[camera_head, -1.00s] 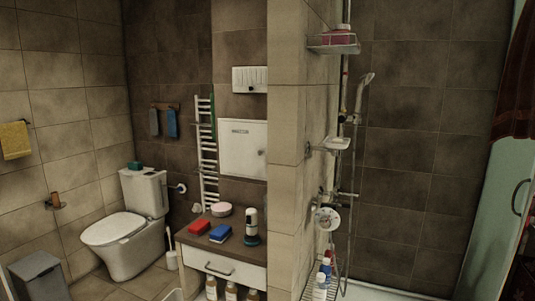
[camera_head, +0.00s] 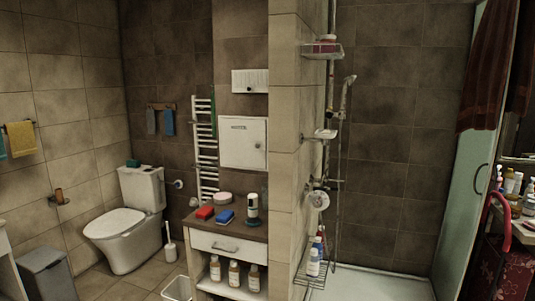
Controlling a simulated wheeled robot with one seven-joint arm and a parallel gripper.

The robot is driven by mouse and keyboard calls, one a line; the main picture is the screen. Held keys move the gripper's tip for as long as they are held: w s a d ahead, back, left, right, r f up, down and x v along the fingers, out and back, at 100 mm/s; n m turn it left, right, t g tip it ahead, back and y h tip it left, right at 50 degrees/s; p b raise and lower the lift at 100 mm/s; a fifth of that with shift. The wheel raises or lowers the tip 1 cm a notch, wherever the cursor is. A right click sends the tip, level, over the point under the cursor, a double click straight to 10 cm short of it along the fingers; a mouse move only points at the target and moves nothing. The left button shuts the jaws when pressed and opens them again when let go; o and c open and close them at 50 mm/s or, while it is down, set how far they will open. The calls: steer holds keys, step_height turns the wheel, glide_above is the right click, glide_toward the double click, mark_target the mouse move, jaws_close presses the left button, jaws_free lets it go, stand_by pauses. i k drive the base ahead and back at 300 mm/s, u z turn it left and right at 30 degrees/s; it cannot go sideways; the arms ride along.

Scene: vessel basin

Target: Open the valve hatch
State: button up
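A white square hatch (camera_head: 243,143) is set in the tiled wall above the vanity cabinet, left of the tiled partition. It looks closed, with a small dark label at its upper left and a small knob or lock near its right edge. A smaller white wall panel (camera_head: 250,81) with dark marks is above it. I cannot tell from the picture what lies behind the hatch. My gripper is not in view.
A vanity cabinet (camera_head: 226,262) with a drawer stands below the hatch, bearing a red box, a blue box and a bottle. A towel radiator (camera_head: 205,150) and toilet (camera_head: 130,225) are left. A shower tray (camera_head: 375,284) and glass door (camera_head: 462,200) are right.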

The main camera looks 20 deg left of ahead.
mark_target(243, 142)
steer(key=k, duration=0.6)
steer(key=u, duration=0.95)
steer(key=i, duration=0.6)
steer(key=u, duration=0.8)
steer(key=i, duration=0.65)
steer(key=z, duration=0.55)
steer(key=i, duration=0.65)
steer(key=z, duration=0.6)
